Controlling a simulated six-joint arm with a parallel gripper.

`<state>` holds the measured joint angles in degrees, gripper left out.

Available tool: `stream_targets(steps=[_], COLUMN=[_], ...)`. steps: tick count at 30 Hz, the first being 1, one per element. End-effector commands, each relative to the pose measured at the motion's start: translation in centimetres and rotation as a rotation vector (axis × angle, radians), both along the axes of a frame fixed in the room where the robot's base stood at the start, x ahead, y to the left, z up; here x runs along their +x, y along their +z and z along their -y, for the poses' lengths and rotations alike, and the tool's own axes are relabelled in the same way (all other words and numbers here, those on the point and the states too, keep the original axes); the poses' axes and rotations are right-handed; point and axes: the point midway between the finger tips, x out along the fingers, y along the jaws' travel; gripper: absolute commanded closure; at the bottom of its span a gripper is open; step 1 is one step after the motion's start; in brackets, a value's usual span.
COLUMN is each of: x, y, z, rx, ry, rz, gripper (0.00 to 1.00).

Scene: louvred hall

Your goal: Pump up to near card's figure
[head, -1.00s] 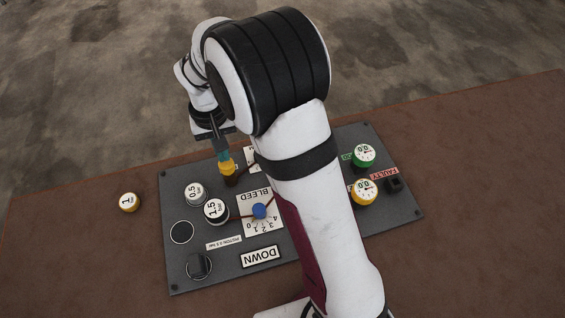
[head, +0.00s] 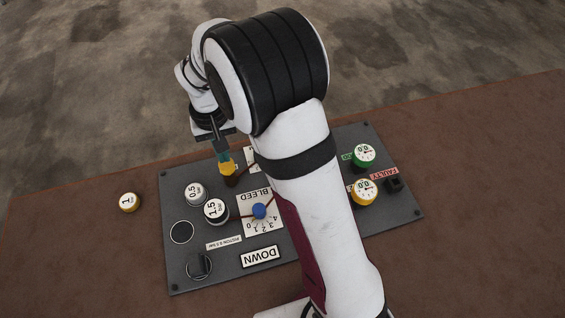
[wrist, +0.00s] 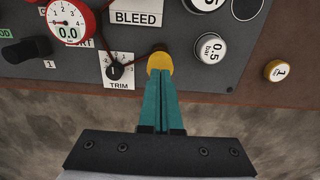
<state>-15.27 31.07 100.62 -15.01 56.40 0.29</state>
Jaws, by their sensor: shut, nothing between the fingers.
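A dark panel (head: 284,277) lies on the brown table. My gripper (head: 223,153), with teal fingers, is shut at a yellow cap (head: 228,168) near the panel's far edge. In the wrist view the fingertips (wrist: 162,76) meet or overlap the yellow cap (wrist: 159,61); I cannot tell whether they press on it. A red-rimmed gauge (wrist: 69,17) reads 0.0; my arm hides it in the head view. The green gauge (head: 364,154) and yellow gauge (head: 365,191) also read 0.0. The blue bleed knob (head: 260,211) sits on a numbered plate. No card is clearly identifiable.
White-topped weights marked 0.5 (head: 194,193) and 1.5 (head: 215,210) stand on the panel. A yellow-edged weight marked 1 (head: 129,202) stands on the table at left. A FAULTY label (head: 384,173) lies by the gauges. A TRIM knob (wrist: 114,71) is beside the cap.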

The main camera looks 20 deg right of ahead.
Motion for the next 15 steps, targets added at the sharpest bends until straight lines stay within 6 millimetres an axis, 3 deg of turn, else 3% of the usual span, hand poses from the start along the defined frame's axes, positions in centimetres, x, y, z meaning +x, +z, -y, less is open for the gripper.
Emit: stream_targets(steps=[6, 15], x=[0.0, 0.0], y=[-1.5, -1.8], z=[0.0, 0.0], rx=[-0.001, 0.0], ry=[0.001, 0.0], rz=[0.0, -0.001], gripper=[1.0, 1.0])
